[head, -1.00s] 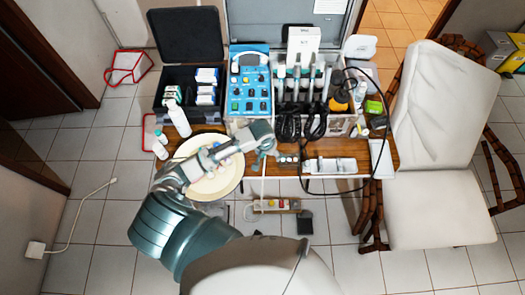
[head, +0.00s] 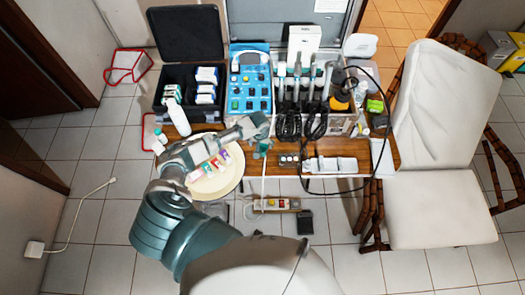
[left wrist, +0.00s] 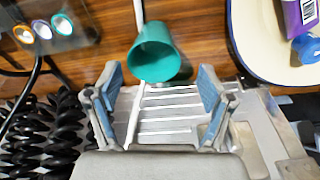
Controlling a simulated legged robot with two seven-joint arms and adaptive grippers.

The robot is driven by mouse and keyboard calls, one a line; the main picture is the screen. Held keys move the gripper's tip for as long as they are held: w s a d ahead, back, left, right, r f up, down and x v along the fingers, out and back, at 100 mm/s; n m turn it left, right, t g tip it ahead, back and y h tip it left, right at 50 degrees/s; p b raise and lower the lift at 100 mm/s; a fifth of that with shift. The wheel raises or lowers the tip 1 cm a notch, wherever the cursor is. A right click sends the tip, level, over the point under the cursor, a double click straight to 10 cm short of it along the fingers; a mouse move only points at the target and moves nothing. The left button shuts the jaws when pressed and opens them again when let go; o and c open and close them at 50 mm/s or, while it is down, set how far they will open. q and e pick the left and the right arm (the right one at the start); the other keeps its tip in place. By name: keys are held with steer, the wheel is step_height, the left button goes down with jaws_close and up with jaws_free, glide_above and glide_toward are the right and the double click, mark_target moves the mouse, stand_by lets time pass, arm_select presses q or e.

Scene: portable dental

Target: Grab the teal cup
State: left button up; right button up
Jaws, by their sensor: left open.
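The teal cup (left wrist: 165,52) shows large in the left wrist view, with its open mouth toward the camera, over the brown table. It is just ahead of my left gripper (left wrist: 158,88), roughly centred between the two fingers and not held. The fingers have blue pads and stand open, with nothing between them. In the head view the cup (head: 262,148) is small at the table's front edge, right of the round plate. My left gripper (head: 256,126) is right beside it there and partly hides it. My right gripper is not in view.
The cream plate (head: 236,176) with colourful tubes lies left of the cup under my arm. Black coiled cables (head: 289,126) hang behind and right. A white tray (head: 330,165) lies on the right front of the table. A blue control box (head: 250,85) stands behind.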

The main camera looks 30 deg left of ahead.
mark_target(262, 149)
arm_select(q)
steer(key=f, duration=0.5)
steer(key=shift+w+d+f, duration=0.2)
steer(key=shift+w+d, duration=0.05)
steer(key=c, duration=1.3)
